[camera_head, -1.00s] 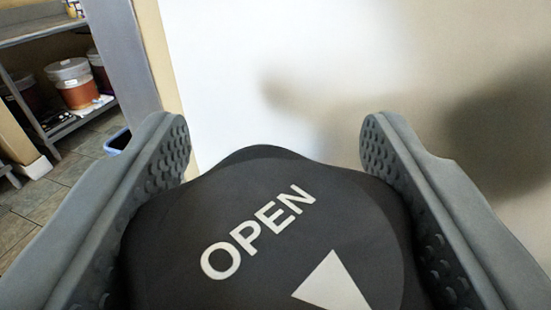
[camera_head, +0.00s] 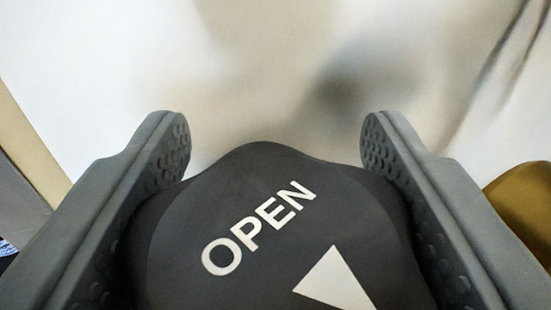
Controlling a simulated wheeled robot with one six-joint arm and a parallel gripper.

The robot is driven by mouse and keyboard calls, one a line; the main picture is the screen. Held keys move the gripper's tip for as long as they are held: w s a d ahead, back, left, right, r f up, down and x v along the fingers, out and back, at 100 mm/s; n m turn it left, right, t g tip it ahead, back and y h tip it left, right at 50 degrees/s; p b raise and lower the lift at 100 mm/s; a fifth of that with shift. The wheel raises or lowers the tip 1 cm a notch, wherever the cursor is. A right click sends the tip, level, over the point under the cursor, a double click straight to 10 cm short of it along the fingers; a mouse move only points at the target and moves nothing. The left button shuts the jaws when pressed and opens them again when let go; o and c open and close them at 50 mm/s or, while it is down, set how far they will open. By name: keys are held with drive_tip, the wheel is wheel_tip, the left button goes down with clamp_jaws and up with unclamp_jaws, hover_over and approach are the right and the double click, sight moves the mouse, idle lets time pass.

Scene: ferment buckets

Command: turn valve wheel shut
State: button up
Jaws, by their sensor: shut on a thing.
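The valve wheel (camera_head: 215,215) is a dark, lobed knob in the lower middle of the view. It bears the word OPEN in white letters and part of a white arrow. My gripper (camera_head: 276,150) has one grey padded finger on each side of the wheel and is shut on it. The fingertips reach a little past the wheel's far edge. The lower part of the wheel is cut off by the frame, and the valve body beneath it is hidden.
A pale wall (camera_head: 110,70) with blurred shadows fills the background. A brown-gold rounded thing (camera_head: 525,205) shows at the right edge, behind the right finger. A tan strip (camera_head: 30,140) runs along the left edge.

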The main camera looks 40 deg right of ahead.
drive_tip(key=m+g+h, duration=0.3)
drive_tip(key=m+g, duration=0.1)
drive_tip(key=m+g+h, duration=0.1)
drive_tip(key=g+h, duration=0.1)
drive_tip(key=g, duration=0.1)
drive_tip(key=shift+s+d+r+m+h, duration=0.1)
drive_tip(key=shift+s+d+m+h, duration=0.2)
drive_tip(key=shift+m, duration=0.1)
drive_tip(key=shift+g, duration=0.4)
drive_tip(key=o, duration=1)
drive_tip(key=shift+a, duration=0.1)
drive_tip(key=v, duration=1.7)
drive_tip(key=shift+s+a+f, duration=0.1)
drive_tip(key=shift+s+f, duration=0.05)
drive_tip(key=shift+f, duration=0.05)
